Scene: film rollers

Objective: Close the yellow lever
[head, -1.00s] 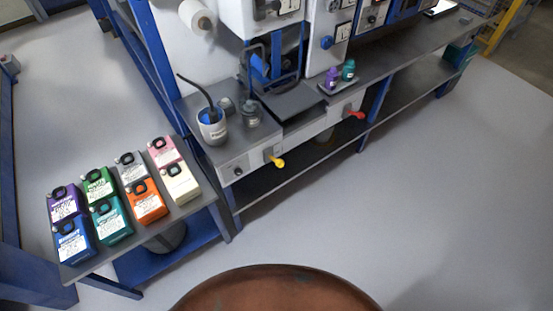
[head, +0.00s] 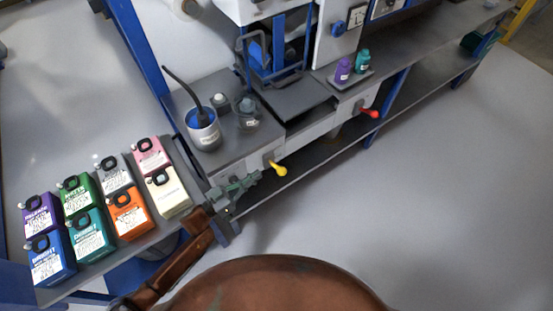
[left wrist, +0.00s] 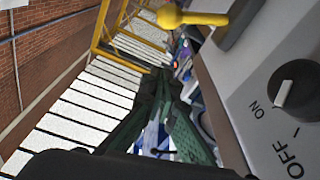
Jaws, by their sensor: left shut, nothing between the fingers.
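The yellow lever (head: 278,168) sticks out from the front panel of the workbench, left of the red lever. In the left wrist view the yellow lever (left wrist: 190,17) is at the top, with its round knob toward the left. My left gripper (head: 256,176), with green fingers, is just left of the lever in the head view, close to the panel. In the left wrist view its fingers (left wrist: 160,80) are together and empty, apart from the lever. I cannot tell whether it touches anything in the head view. My right gripper is not in view.
A black knob (left wrist: 297,90) marked ON and OFF is on the panel. A red lever (head: 370,113) is further right. Several coloured canisters (head: 130,215) stand on the side table at left. A cup (head: 203,130) stands on the bench (head: 230,148). The floor at right is clear.

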